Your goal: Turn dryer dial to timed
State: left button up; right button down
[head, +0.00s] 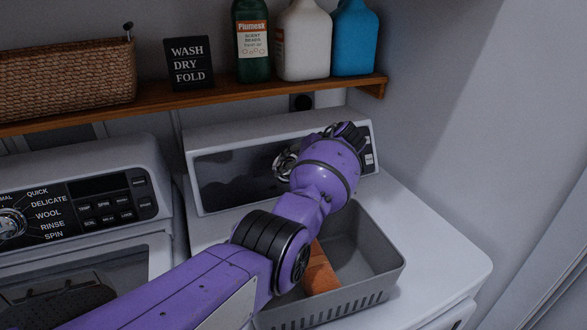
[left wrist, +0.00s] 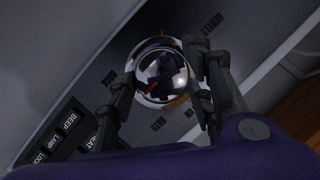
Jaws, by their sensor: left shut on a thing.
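The dryer dial (left wrist: 165,72) is a round chrome knob with a red pointer mark, seen close up in the left wrist view. My left gripper (left wrist: 163,88) has one finger on each side of the knob and is shut on it. The pointer mark slants toward the lower left of that view. Some labels show around the knob, but most are small, dark or hidden. In the head view the dial (head: 283,161) sits on the dryer's dark back panel (head: 228,178), and my left wrist covers part of the panel to its right. My right gripper is not in view.
A grey basket (head: 385,262) with a brown item (head: 319,271) stands on the dryer top under my left arm. The washer panel (head: 95,208) is at left. A wooden shelf (head: 210,98) above holds bottles, a sign (head: 188,63) and a wicker basket (head: 65,80).

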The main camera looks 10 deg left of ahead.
pick_arm(q)
jog(key=shift+d+f, duration=0.1)
jog(key=shift+f, duration=0.05)
jog(key=o, duration=1.1)
jog(key=shift+r, duration=0.2)
jog(key=v, duration=1.1)
jog(key=shift+s+d+r, duration=0.2)
jog(key=shift+s+r, duration=0.05)
jog(key=shift+d, duration=0.1)
